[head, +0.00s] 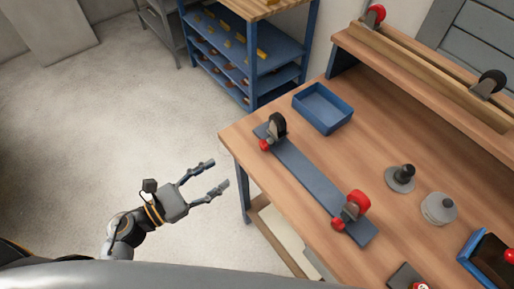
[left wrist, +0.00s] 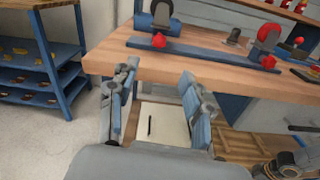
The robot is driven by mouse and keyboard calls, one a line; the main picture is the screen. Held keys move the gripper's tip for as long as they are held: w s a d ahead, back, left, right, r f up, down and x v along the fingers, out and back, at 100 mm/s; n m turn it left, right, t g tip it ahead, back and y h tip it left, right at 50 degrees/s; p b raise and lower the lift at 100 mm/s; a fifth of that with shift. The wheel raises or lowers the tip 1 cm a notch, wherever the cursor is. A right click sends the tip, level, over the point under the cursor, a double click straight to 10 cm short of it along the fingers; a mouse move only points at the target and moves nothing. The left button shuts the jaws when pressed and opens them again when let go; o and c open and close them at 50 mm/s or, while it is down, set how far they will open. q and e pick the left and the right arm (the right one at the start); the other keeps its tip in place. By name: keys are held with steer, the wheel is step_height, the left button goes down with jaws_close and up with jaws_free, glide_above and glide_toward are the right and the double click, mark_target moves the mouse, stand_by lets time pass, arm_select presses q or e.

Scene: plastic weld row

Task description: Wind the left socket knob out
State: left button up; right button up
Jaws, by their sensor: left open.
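A long blue-grey rail (head: 303,173) lies on the wooden bench with a fixture near each end. The left socket has a black wheel-like part (head: 278,125) and a red knob (head: 265,145) at its front side. In the left wrist view this red knob (left wrist: 159,41) shows above and beyond my fingers. The other socket has a red wheel (head: 358,203) and its own red knob (head: 338,224). My left gripper (head: 221,173) is open and empty, off the bench's left edge and apart from the left knob.
A blue tray (head: 322,108) stands behind the rail. A grey peg on a disc (head: 400,178) and a pale round part (head: 438,208) stand to its right. The bench edge (left wrist: 140,72) lies ahead of my left gripper. A blue shelf rack (head: 250,50) stands behind.

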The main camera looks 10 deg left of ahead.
mark_target(262, 146)
arm_select(q)
steer(key=p+x, duration=0.3)
steer(key=x, duration=0.9)
steer(key=shift+a+r, duration=0.1)
steer(key=shift+w+d, duration=0.45)
steer(key=shift+d, duration=0.05)
arm_select(e)
step_height(262, 146, up, 4)
steer(key=shift+f, duration=0.2)
arm_select(q)
jaws_close()
